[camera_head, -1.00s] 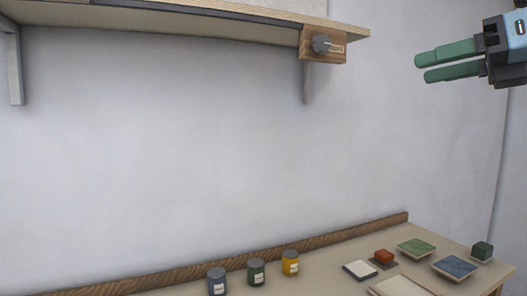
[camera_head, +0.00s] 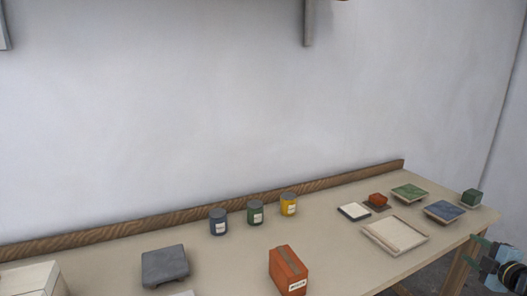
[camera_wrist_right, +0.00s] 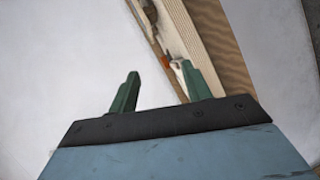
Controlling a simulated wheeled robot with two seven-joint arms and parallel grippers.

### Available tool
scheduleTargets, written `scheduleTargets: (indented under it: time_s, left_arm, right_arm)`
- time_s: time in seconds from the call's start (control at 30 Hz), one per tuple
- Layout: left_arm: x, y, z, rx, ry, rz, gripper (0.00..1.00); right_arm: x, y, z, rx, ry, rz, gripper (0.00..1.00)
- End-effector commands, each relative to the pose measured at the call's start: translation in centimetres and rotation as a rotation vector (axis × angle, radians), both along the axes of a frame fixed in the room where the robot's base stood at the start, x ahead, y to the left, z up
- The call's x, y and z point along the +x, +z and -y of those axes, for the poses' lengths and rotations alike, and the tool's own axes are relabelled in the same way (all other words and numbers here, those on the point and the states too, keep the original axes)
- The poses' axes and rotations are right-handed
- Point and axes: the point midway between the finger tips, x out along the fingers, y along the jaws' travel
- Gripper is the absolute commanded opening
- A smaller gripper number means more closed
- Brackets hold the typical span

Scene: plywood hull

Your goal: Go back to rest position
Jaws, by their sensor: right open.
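My right gripper (camera_head: 482,256) is at the lower right edge of the head view, beside the table's right end and off the tabletop. Its green fingers point left. In the right wrist view the two green fingers (camera_wrist_right: 158,90) stand apart with nothing between them. My left gripper is in neither view.
A wooden strip (camera_head: 130,228) runs along the wall.

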Motion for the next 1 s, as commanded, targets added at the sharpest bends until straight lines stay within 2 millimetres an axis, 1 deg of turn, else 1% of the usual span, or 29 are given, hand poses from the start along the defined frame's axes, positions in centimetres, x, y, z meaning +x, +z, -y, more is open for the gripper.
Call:
scheduleTargets:
  time_s: [0.03,0.07,0.1,0.17,0.2,0.27,0.3,0.37,0.4,0.47,0.5,0.57,0.6,0.67,0.7,0.73,0.77,0.8,0.87,0.9,0.97,1.0]
  left_arm:
    - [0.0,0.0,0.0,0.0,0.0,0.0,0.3]
    - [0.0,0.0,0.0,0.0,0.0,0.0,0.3]
    - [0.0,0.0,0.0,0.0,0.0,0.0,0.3]
    - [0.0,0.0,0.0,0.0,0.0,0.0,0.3]
    - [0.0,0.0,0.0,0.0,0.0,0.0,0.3]
    - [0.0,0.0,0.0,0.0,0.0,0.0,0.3]
    - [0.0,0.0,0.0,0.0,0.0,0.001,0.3]
    - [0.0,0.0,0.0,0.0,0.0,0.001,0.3]
    - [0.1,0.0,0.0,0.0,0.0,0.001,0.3]
    - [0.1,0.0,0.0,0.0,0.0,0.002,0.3]
    - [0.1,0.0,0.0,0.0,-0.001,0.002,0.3]
    - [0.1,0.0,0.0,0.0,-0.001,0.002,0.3]
    - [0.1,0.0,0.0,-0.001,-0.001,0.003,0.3]
    - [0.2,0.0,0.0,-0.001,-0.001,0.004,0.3]
    - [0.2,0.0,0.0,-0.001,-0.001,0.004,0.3]
    - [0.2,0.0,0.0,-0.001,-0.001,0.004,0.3]
    - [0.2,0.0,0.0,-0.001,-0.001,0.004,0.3]
    - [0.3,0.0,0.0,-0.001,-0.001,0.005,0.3]
    - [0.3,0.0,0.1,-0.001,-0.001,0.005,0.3]
    - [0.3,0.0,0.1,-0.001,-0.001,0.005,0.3]
    - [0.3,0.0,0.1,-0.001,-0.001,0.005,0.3]
    - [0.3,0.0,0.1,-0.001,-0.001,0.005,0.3]
  right_arm:
    - [-2.4,-3.2,1.9,0.016,-0.072,-0.061,0.49]
    - [-3.7,-4.8,3.0,0.023,-0.113,-0.093,0.49]
    - [-5.5,-6.8,4.4,0.032,-0.168,-0.134,0.49]
    - [-8.6,-9.7,6.4,0.042,-0.25,-0.194,0.49]
    - [-10.7,-11.4,7.7,0.047,-0.305,-0.236,0.49]
    - [-14.2,-13.8,9.6,0.051,-0.387,-0.296,0.49]
    - [-16.6,-15.3,10.8,0.051,-0.441,-0.338,0.49]
    - [-20.5,-17.3,12.5,0.047,-0.522,-0.4,0.49]
    - [-23.1,-18.5,13.5,0.044,-0.576,-0.44,0.49]
    - [-26.9,-19.9,14.9,0.036,-0.652,-0.498,0.49]
    - [-29.5,-20.7,15.8,0.029,-0.702,-0.536,0.49]
    - [-33.4,-21.6,17.0,0.018,-0.773,-0.59,0.49]
    - [-35.9,-22.1,17.7,0.009,-0.82,-0.625,0.49]
    - [-39.7,-22.5,18.6,-0.005,-0.888,-0.675,0.49]
    - [-42.2,-22.7,19.2,-0.018,-0.934,-0.709,0.49]
    - [-44.0,-22.8,19.6,-0.025,-0.966,-0.732,0.49]
    - [-44.7,-24.2,18.4,-0.002,-0.97,-0.746,0.49]
    - [-44.8,-26.5,16.1,0.044,-0.959,-0.759,0.49]
    - [-45.5,-29.2,13.3,0.094,-0.952,-0.783,0.49]
    - [-46.0,-31.0,11.3,0.127,-0.95,-0.799,0.49]
    - [-46.8,-33.6,8.0,0.18,-0.944,-0.823,0.49]
    - [-47.3,-35.3,5.7,0.217,-0.939,-0.841,0.49]
